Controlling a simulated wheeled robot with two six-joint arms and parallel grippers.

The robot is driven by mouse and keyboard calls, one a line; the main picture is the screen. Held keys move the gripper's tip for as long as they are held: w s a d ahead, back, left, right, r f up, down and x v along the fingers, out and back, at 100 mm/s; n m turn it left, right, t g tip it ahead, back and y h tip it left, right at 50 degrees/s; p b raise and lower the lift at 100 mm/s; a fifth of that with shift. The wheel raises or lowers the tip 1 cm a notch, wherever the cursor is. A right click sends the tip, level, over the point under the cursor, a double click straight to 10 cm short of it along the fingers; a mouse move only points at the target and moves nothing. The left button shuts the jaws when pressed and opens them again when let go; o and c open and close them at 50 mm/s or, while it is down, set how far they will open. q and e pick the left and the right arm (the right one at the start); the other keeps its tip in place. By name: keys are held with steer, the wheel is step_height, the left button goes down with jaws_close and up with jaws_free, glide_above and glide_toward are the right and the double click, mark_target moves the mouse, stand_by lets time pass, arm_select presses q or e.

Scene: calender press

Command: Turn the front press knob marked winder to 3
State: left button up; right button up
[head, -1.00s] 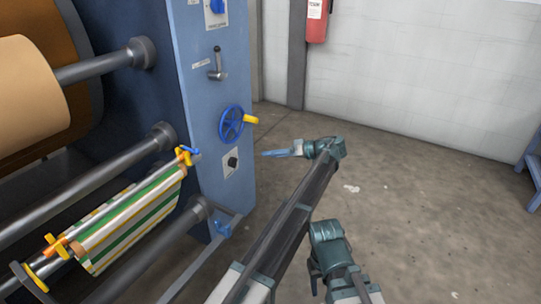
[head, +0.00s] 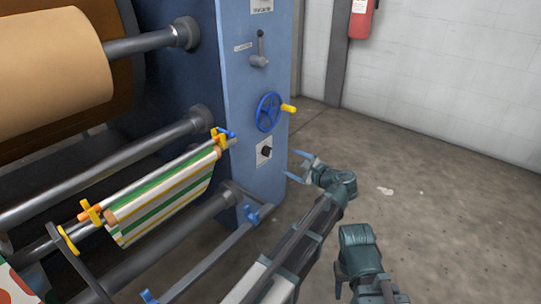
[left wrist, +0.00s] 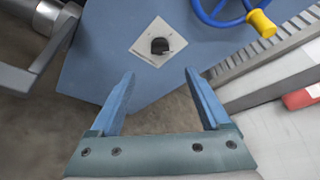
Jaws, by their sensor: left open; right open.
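A small black knob (head: 266,152) on a pale square plate sits low on the blue front panel of the press, below the blue handwheel. In the left wrist view the black knob (left wrist: 159,46) is on its diamond-looking plate, ahead of and between my fingertips. The plate's markings are too small to read. My left gripper (head: 300,167) is open and empty, just right of the knob and apart from it; its two blue fingers also show in the left wrist view (left wrist: 160,75). My right gripper (head: 339,290) is at the bottom of the head view, its fingers mostly hidden.
A blue handwheel (head: 268,111) with a yellow handle (head: 288,108) sticks out just above the knob. A grey lever (head: 259,58) is higher up. Rollers with striped cloth (head: 170,195) lie at left. Floor at right is clear; a red extinguisher (head: 361,20) hangs on the wall.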

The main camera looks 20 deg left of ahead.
mark_target(268, 152)
arm_select(q)
steer(key=b+x, duration=0.3)
steer(key=x, duration=0.9)
steer(key=shift+w+f, duration=0.15)
steer(key=shift+b+x, duration=0.3)
steer(key=shift+x, duration=0.5)
jaws_close()
